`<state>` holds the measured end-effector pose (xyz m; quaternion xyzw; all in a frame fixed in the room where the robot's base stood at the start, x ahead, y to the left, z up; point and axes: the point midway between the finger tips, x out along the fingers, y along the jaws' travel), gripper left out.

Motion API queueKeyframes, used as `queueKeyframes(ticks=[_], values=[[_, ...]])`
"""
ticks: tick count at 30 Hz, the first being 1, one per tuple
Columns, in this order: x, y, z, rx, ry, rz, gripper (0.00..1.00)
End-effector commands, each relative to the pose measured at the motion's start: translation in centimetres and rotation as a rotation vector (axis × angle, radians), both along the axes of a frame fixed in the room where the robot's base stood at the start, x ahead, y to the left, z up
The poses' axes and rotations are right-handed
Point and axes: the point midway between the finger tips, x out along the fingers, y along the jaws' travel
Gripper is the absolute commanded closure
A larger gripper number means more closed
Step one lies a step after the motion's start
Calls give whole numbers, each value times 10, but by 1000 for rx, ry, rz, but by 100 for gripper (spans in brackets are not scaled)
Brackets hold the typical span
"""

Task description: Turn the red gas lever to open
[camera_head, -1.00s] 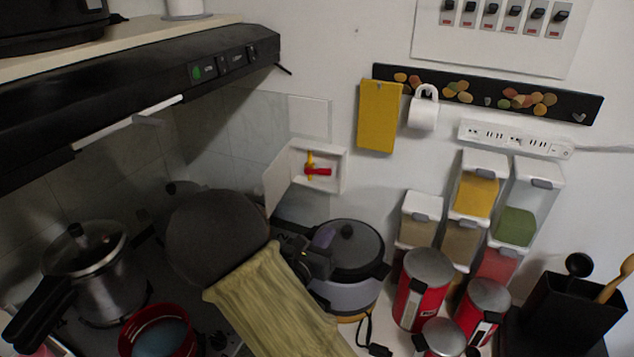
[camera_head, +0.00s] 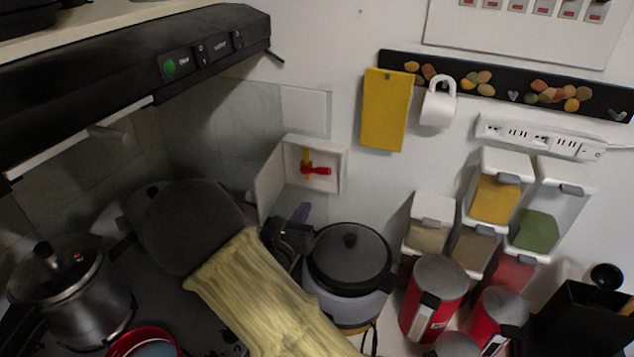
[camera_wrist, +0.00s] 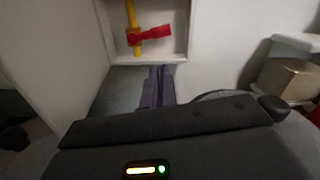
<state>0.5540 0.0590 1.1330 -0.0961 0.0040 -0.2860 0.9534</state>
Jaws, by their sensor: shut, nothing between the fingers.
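The red gas lever (camera_head: 317,170) sits on a vertical yellow pipe inside a white wall box (camera_head: 341,172), whose door stands open to the left. The lever lies roughly sideways across the pipe, and it also shows in the wrist view (camera_wrist: 150,35), near the top. My gripper (camera_head: 300,213) is just below the box in the head view, with its purple fingers pointing up. In the wrist view its fingers (camera_wrist: 158,84) are shut together, empty, below the box's lower edge and apart from the lever.
A cooker with a dark lid (camera_head: 350,262) stands below and right of the box. Spice dispensers (camera_head: 497,198) and red canisters (camera_head: 433,297) stand further right. A black hood (camera_head: 130,75) overhangs the upper left. A yellow board (camera_head: 386,110) hangs right of the box.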

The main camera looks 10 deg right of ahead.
Motion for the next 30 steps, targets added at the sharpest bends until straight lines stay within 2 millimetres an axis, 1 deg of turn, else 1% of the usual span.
queueKeyframes(ticks=[8, 13, 17, 24, 27, 30], values=[[1, 0, 0, 0, 0, 1, 100], [9, -6, 2, 0, 0, -1, 100], [24, -17, 3, -2, 1, -2, 100], [59, -41, 6, -1, 0, -4, 100], [72, -48, 6, 0, 0, -3, 100], [80, -53, 6, 0, 0, -3, 100]])
